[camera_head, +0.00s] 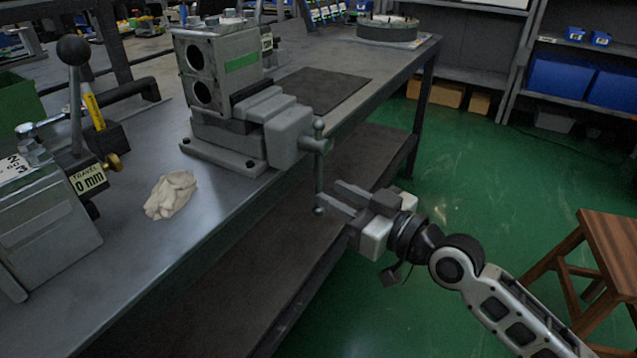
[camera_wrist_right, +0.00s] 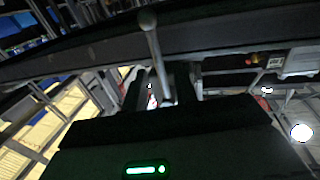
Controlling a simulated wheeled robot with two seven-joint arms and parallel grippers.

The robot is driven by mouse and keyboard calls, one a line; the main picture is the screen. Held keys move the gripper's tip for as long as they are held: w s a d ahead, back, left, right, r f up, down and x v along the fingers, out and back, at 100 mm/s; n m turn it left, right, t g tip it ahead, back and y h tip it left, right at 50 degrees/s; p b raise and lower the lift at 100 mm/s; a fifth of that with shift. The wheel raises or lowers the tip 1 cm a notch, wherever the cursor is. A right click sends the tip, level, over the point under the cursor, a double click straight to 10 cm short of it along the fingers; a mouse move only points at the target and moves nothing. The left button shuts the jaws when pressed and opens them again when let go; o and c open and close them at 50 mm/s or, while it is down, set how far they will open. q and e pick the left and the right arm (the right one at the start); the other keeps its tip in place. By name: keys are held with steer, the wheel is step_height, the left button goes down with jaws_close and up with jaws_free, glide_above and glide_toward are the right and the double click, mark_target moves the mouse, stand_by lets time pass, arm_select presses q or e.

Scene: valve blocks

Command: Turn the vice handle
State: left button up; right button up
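The vice (camera_head: 273,118) is bolted near the front edge of the workbench and holds a grey valve block (camera_head: 218,66) with two round bores. Its vice handle (camera_head: 319,165) is a thin bar with ball ends, hanging nearly upright on the jaw's front. My right gripper (camera_head: 330,199) is at the handle's lower half, coming from the right. In the right wrist view, the handle (camera_wrist_right: 155,55) runs down into the space between the two fingers (camera_wrist_right: 162,92), with a gap showing beside it. The fingers look open around the bar; contact is hard to tell. My left gripper is out of view.
A crumpled cloth (camera_head: 171,194) lies on the workbench (camera_head: 150,270). A fixture with a black-knobbed lever (camera_head: 74,90) and a "0 mm" tag (camera_head: 88,180) stands at left. A dark mat (camera_head: 318,88) lies behind the vice. A wooden stool (camera_head: 610,250) stands at right on green floor.

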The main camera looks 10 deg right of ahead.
mark_target(321, 187)
steer(key=x, duration=0.4)
steer(key=shift+w+a, duration=0.3)
steer(key=shift+w, duration=0.05)
jaws_close()
steer(key=shift+d+f, duration=0.1)
